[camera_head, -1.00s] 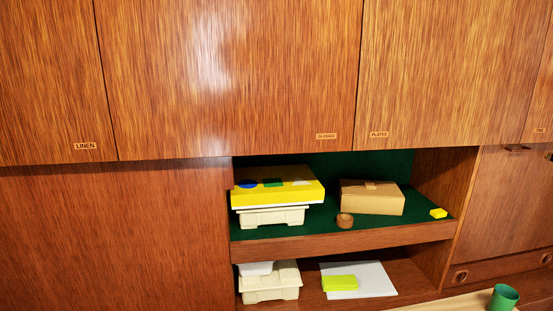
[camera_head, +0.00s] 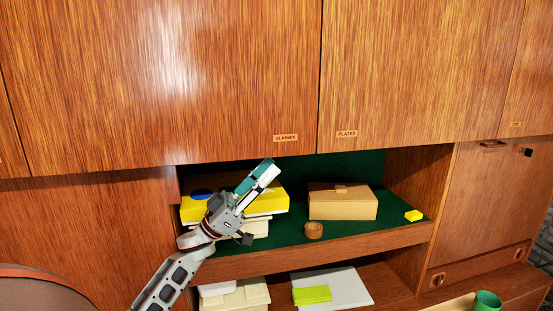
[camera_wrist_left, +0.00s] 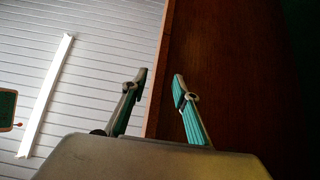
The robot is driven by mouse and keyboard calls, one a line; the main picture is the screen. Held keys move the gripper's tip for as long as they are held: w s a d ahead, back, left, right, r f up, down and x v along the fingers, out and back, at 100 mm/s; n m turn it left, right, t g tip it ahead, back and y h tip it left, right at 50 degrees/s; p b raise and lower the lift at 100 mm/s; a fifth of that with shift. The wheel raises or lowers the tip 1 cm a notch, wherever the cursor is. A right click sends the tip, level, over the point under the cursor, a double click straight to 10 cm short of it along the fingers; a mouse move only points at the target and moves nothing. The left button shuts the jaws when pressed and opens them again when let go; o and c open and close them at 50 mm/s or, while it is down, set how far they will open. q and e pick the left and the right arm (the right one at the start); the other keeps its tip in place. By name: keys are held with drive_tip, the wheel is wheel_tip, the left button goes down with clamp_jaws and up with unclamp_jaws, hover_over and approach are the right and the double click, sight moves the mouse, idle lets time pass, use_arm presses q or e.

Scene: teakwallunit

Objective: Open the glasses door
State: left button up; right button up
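The glasses door (camera_head: 200,80) is a wide wooden upper cabinet door in the head view. It is shut, with its GLASSES label (camera_head: 285,138) near the lower right corner. My left gripper (camera_head: 267,168) is raised just below the door's bottom edge, left of the label, in front of the open shelf. Its fingers also show in the left wrist view (camera_wrist_left: 159,77), spread apart with nothing held between them. A dark wooden surface (camera_wrist_left: 235,70) lies beyond them there; I cannot tell whether they touch the door. My right gripper is not in view.
The shut plates door (camera_head: 420,70) adjoins on the right. A green cup (camera_head: 487,301) stands at lower right.

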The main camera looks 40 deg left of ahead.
use_arm(q)
drive_tip(key=shift+p+x, duration=0.3)
drive_tip(key=shift+x, duration=1.65)
drive_tip(key=shift+w+f, duration=0.1)
clamp_jaws()
drive_tip(key=shift+d, duration=0.1)
